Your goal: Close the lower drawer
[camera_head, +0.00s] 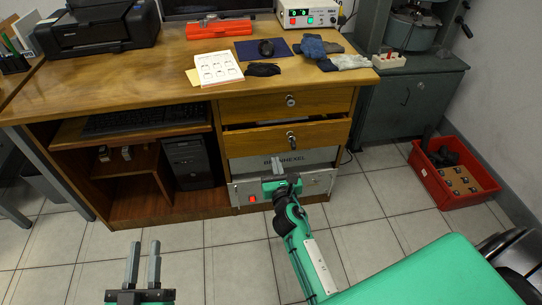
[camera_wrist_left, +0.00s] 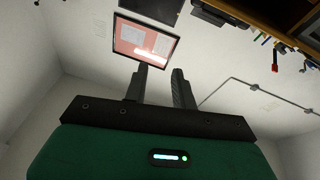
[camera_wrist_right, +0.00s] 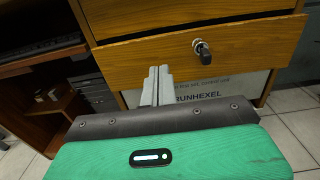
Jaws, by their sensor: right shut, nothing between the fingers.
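The lower drawer (camera_head: 255,142) is a wooden front with a keyed lock, in the desk's right pedestal. It stands out a little, with a dark gap showing above its front edge. In the right wrist view the lower drawer's front (camera_wrist_right: 150,58) fills the upper middle, with its key (camera_wrist_right: 203,48) sticking out. My right gripper (camera_head: 278,162) is shut and empty, its fingertips at the drawer's lower edge; I cannot tell whether they touch. My left gripper (camera_head: 143,250) is open and empty over the floor, away from the desk. In the left wrist view its fingers (camera_wrist_left: 160,80) stand apart.
The upper drawer (camera_head: 260,107) is above the lower one. A grey unit (camera_head: 318,182) lettered "BRUNHEXEL" sits below the drawers, behind my right gripper. A computer tower (camera_head: 188,163) stands left in the desk. A red crate (camera_head: 420,172) lies right. Tiled floor (camera_head: 215,265) in front is clear.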

